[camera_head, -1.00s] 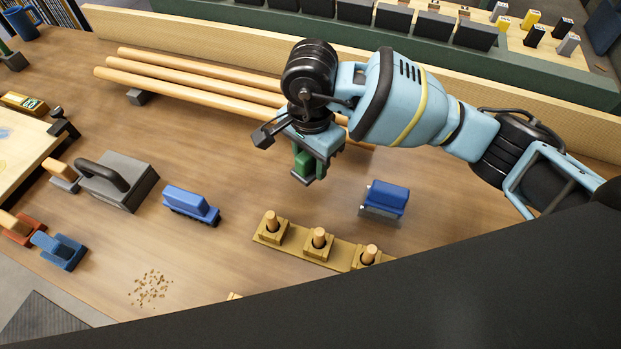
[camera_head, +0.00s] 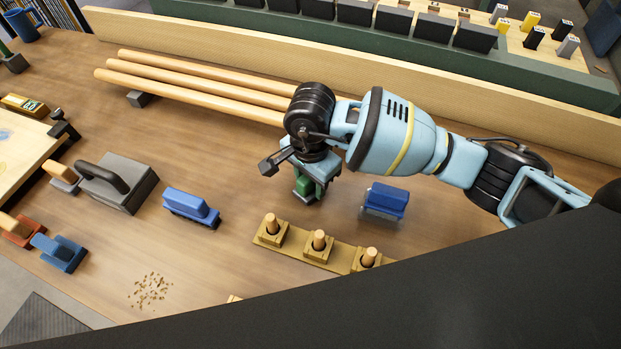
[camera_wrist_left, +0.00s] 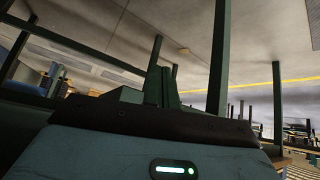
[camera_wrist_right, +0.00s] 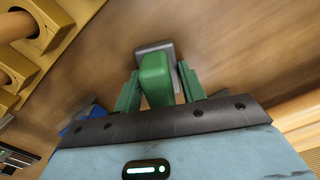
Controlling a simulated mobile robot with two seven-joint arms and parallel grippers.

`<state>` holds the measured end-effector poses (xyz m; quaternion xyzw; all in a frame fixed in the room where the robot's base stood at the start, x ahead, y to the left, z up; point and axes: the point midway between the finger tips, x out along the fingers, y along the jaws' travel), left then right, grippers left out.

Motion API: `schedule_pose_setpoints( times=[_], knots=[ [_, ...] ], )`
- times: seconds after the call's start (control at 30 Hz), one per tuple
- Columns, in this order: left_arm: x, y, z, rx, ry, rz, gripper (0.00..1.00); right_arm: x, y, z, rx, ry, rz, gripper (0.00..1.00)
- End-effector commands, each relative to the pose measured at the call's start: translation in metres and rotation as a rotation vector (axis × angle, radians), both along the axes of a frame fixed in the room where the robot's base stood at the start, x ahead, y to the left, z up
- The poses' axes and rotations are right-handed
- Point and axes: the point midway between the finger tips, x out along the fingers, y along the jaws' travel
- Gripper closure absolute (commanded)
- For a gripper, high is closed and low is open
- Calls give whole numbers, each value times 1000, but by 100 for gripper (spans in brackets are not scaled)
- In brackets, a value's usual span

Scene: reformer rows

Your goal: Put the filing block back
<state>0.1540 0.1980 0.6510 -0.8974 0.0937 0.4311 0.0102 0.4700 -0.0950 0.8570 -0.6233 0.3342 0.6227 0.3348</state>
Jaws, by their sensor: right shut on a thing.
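The filing block (camera_wrist_right: 157,82) has a green grip on a grey base. My right gripper (camera_head: 304,193) is shut on its green grip, pointing down, with the block low over the table; I cannot tell whether it touches the wood. In the right wrist view the block sits between the two green fingers. In the head view most of it is hidden by the gripper. A blue block (camera_head: 192,208) stands to its left and another blue block (camera_head: 385,200) to its right. My left gripper (camera_wrist_left: 165,88) shows only in its own wrist view, fingers together and empty.
A wooden strip with several pegs (camera_head: 340,259) lies in front of the held block. Long wooden rods (camera_head: 190,87) lie behind it. A grey block with a black handle (camera_head: 117,181) is at left. Wood shavings (camera_head: 151,292) lie in front. Bare table lies between the blue blocks.

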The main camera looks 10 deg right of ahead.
Motion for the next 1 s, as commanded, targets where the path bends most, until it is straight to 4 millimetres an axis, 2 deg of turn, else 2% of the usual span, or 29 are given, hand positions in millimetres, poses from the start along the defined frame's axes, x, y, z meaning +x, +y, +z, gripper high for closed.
schedule_pose_setpoints(
  times=[0.13,0.17,0.3,0.67,0.87,1.0],
  knots=[
    [-2,0,-3,0,6,0,100,0,0,-4,-1,1,0,81],
    [-2,0,-3,0,5,0,100,0,0,-4,-1,1,0,57],
    [-2,0,-3,0,7,-1,100,0,0,-3,0,0,0,39],
    [-3,0,-1,1,7,0,100,0,0,2,1,-1,0,38],
    [-5,0,-2,0,10,0,100,1,0,28,1,-4,1,38],
    [-4,0,-1,1,9,0,100,2,0,57,2,-6,1,38]
  ],
)
